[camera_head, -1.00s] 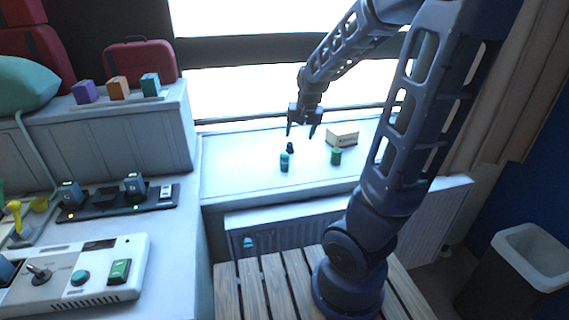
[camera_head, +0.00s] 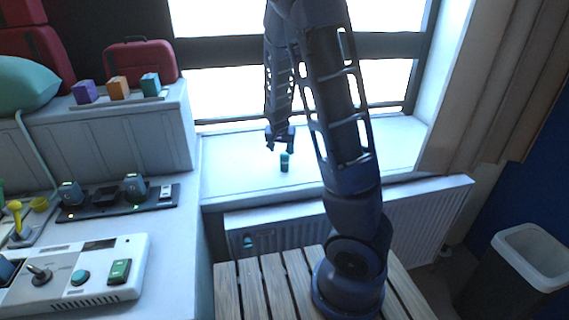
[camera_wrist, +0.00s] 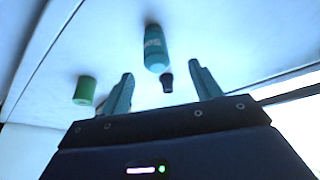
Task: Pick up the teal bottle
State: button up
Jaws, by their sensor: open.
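The teal bottle (camera_head: 284,162) stands upright on the white window sill in the head view. In the wrist view the bottle (camera_wrist: 156,48) lies ahead of the gap between my fingers, apart from them. My gripper (camera_head: 280,148) is open and empty, just above and behind the bottle in the head view. In the wrist view my gripper (camera_wrist: 162,75) has its two fingers spread.
A green can (camera_wrist: 85,90) stands to the left in the wrist view. My arm hides both in the head view. The sill (camera_head: 235,170) is clear left of the bottle. The window stands behind.

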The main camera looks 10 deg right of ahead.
aim_at(283, 155)
jog(key=shift+x, duration=2.6)
jog(key=shift+d+x, duration=0.15)
jog(key=shift+x, duration=1.15)
jog(key=shift+d+x, duration=0.1)
jog(key=shift+x, duration=1.2)
jog(key=shift+s, duration=0.1)
jog(key=shift+c, duration=0.2)
jog(key=c, duration=1)
